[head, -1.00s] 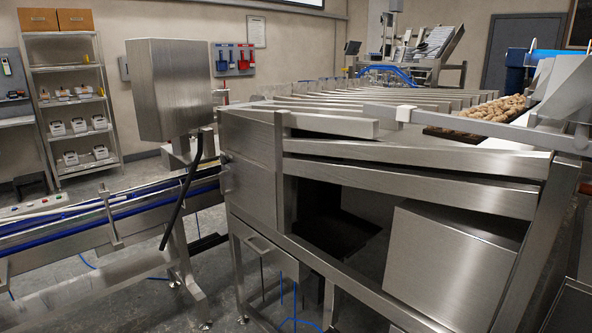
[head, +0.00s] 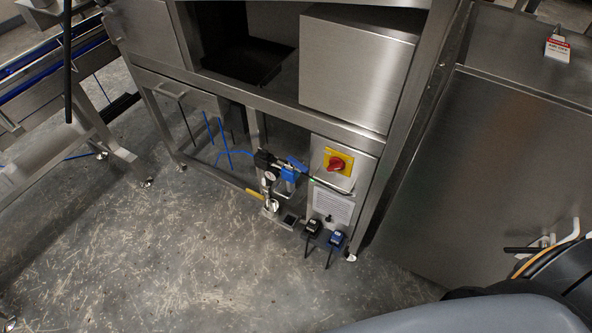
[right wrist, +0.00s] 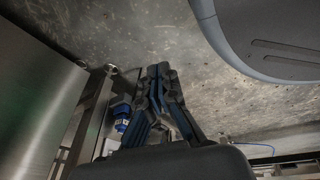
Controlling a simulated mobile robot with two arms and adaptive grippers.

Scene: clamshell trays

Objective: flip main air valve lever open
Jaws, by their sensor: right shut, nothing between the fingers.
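A yellow lever (head: 255,194), which looks like the main air valve lever, sticks out to the left from the air unit low on the machine's front in the head view. A round gauge (head: 269,175) and a blue-topped part (head: 289,173) sit just above and right of it. In the right wrist view my right gripper (right wrist: 163,72) is shut and empty, its fingers together over the floor. No lever can be made out between or beside the fingers. My left gripper is in neither view.
A red rotary switch (head: 338,163) on a yellow plate is right of the air unit. Black and blue plugs (head: 336,238) hang below. A steel cabinet (head: 480,170) stands at right, with a red and white tag (head: 558,47) on top. The floor (head: 200,260) in front is clear.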

